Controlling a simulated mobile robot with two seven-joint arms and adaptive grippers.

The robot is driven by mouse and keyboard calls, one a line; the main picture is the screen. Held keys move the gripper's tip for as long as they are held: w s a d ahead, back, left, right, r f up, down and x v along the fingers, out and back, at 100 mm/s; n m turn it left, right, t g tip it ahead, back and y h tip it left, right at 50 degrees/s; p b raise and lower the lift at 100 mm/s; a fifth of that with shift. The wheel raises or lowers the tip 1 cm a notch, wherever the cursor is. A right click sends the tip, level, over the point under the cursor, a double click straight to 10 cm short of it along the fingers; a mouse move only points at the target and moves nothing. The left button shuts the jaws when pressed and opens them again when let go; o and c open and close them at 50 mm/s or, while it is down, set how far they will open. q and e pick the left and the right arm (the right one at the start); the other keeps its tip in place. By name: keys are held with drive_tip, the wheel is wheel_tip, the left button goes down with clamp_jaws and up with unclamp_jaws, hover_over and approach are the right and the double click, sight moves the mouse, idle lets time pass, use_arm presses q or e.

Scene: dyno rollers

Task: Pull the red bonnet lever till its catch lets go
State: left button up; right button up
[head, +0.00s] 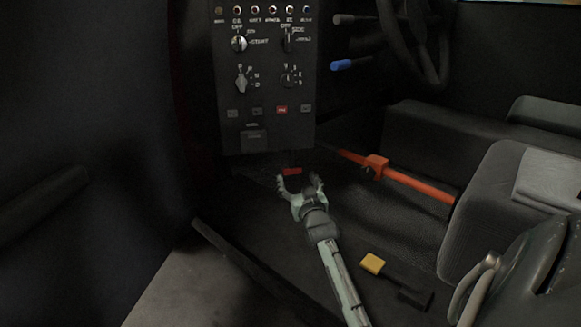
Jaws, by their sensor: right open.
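The red bonnet lever (291,171) is a small red piece low under the dark control panel, in the middle of the head view. My right gripper (300,183) is just in front of it, with its fingers spread open and the red piece showing between and beyond the fingertips. I cannot tell whether the fingers touch it. The lever's mount and catch are hidden in the dark. My left gripper is not in view.
A control panel (268,75) with knobs hangs above the gripper. An orange-red bar (420,187) with a clamp runs to the right, beside the seat (490,190). A yellow-ended pedal or lever (372,263) is at lower right. A blue-handled stalk (341,65) and the steering wheel (415,40) are above.

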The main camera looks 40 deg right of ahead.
sight(293, 170)
drive_tip(key=b+x, duration=0.2)
drive_tip(key=x, duration=0.5)
drive_tip(key=shift+c, duration=0.4)
clamp_jaws()
